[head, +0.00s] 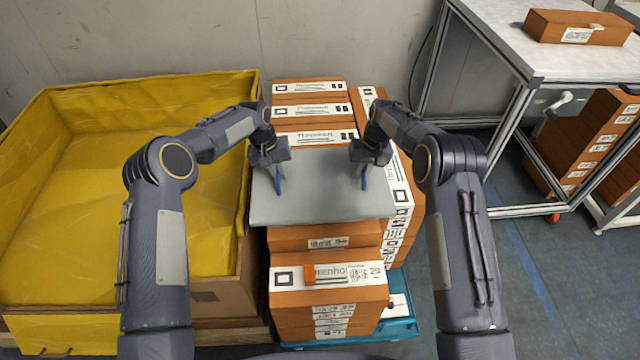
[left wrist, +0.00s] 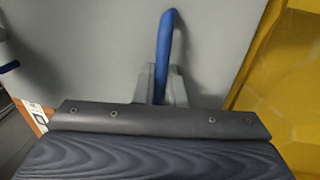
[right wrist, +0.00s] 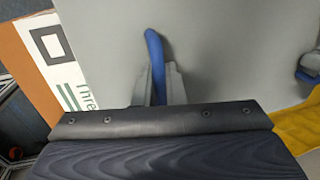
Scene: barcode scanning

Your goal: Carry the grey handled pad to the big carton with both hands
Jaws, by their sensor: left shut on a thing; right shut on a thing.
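The grey handled pad (head: 318,200) is a flat square with two blue handles. It lies level over the stacked orange boxes in the head view; I cannot tell whether it touches them. My left gripper (head: 278,178) is shut on the left blue handle (left wrist: 166,45), which shows between its fingers in the left wrist view. My right gripper (head: 364,176) is shut on the right blue handle (right wrist: 155,60). The big carton (head: 244,255) stands left of the stack, lined with yellow sheeting, and the pad's left edge is close to its right wall.
Orange boxes (head: 330,295) with white labels are stacked on a blue pallet (head: 398,322) under and around the pad. A white-topped table (head: 490,35) with a metal frame stands at the right, with one orange box (head: 575,25) on top. The carton's yellow inside (head: 80,200) looks empty.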

